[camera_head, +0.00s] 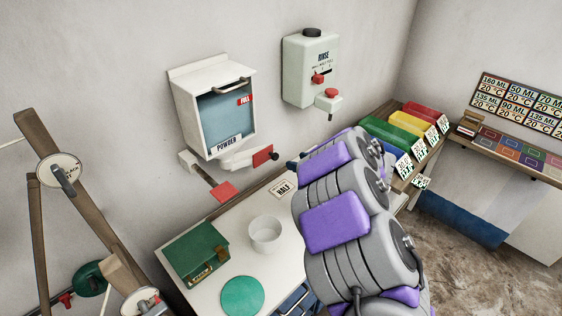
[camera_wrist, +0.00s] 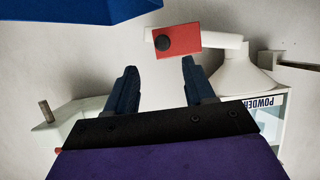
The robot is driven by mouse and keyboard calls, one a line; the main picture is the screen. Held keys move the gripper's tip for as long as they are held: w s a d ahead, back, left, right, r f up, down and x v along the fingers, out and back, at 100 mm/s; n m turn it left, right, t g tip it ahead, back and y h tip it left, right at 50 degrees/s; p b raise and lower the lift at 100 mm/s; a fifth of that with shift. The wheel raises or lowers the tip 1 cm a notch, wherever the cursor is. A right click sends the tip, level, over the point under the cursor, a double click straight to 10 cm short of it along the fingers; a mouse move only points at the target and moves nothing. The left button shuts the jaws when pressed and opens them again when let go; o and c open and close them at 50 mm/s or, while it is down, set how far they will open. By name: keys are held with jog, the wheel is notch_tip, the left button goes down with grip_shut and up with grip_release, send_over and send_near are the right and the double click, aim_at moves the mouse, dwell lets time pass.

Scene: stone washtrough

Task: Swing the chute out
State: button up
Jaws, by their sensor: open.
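The powder dispenser (camera_head: 213,108) is a white wall box with a blue front. Its white chute (camera_head: 238,160) lies along the wall below it, pointing right, with a red plate (camera_head: 262,156) and a dark knob at the end. In the wrist view the red plate (camera_wrist: 188,37) and black knob (camera_wrist: 163,43) show just beyond my gripper (camera_wrist: 158,66). My gripper is open and empty, its two dark fingers apart, with the knob roughly in line with the gap. I cannot tell the remaining distance. In the head view my arm mostly hides the gripper.
The rinse dispenser (camera_head: 311,70) is on the wall to the right. A white cup (camera_head: 265,234), green box (camera_head: 196,252) and green disc (camera_head: 242,296) occupy the white worktop below.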

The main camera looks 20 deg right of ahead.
aim_at(277, 158)
jog(key=x, duration=0.3)
jog(key=b+x, duration=0.1)
jog(key=x, duration=0.1)
jog(key=b+x, duration=0.1)
jog(key=x, duration=0.2)
jog(key=shift+w+a+f, duration=0.15)
jog(key=shift+a, duration=0.4)
jog(key=shift+w+f, duration=0.1)
jog(key=shift+w, duration=0.15)
jog(key=shift+d, duration=0.3)
jog(key=shift+a, duration=0.25)
jog(key=c, duration=0.6)
grip_shut()
